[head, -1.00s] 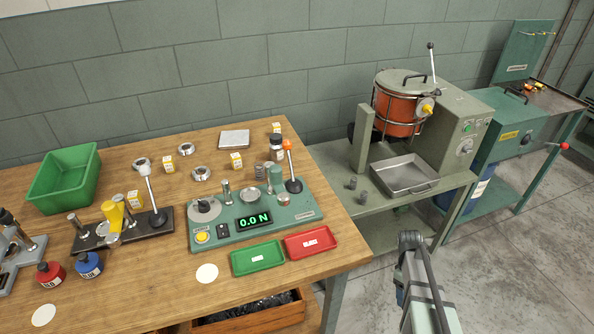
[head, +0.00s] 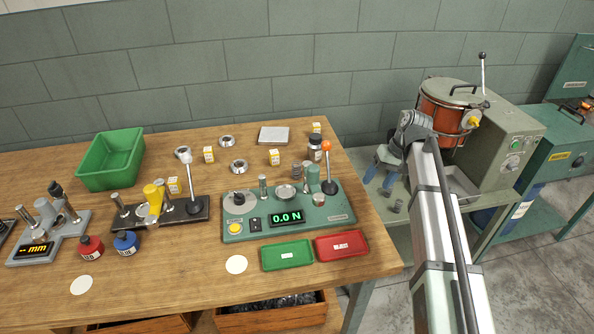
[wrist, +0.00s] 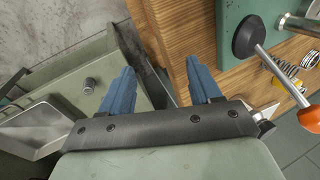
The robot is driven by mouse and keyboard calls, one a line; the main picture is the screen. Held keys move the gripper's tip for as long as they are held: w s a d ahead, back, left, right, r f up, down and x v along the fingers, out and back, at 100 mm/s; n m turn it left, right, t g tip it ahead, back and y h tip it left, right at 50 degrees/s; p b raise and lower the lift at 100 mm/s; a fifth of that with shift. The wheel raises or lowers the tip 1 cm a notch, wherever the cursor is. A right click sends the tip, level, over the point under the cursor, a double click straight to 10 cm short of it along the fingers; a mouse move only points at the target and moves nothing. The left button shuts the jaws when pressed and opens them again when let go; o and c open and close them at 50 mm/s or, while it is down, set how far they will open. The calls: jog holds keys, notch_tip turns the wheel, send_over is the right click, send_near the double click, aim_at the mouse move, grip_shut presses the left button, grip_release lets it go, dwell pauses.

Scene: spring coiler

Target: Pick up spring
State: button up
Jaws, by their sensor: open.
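A small dark grey spring (head: 397,205) stands on the low grey-green bench at the right in the head view. A spring (wrist: 89,86) also stands on that bench in the wrist view, left of my gripper (wrist: 160,68). The head view has my gripper (head: 380,178) above the bench, beside the wooden table's right edge. Its two blue fingers are apart with nothing between them, and it touches no spring. Another silver coil spring (head: 296,170) stands behind the force tester on the wooden table; a coil (wrist: 287,72) shows there in the wrist view.
The force tester (head: 232,228) has an orange-knobbed lever. Green (head: 287,257) and red (head: 341,245) trays lie before it. A metal pan (wrist: 24,140) sits on the bench beside the orange pot (head: 442,108). The wooden table's edge (wrist: 172,30) is close to my fingers.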

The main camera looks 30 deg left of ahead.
jog(key=s+a+r, duration=0.4)
jog(key=a+r, duration=0.3)
jog(key=a, duration=0.1)
notch_tip(320, 180, up, 5)
jog(key=n+t+h, duration=0.2)
jog(key=n+h, duration=0.1)
jog(key=n, duration=0.9)
send_over(296, 163)
jog(key=shift+m, duration=0.3)
notch_tip(296, 163, down, 14)
jog(key=shift+a+r, duration=0.1)
jog(key=shift+r, duration=0.05)
jog(key=c, duration=1.1)
jog(key=shift+r, duration=0.15)
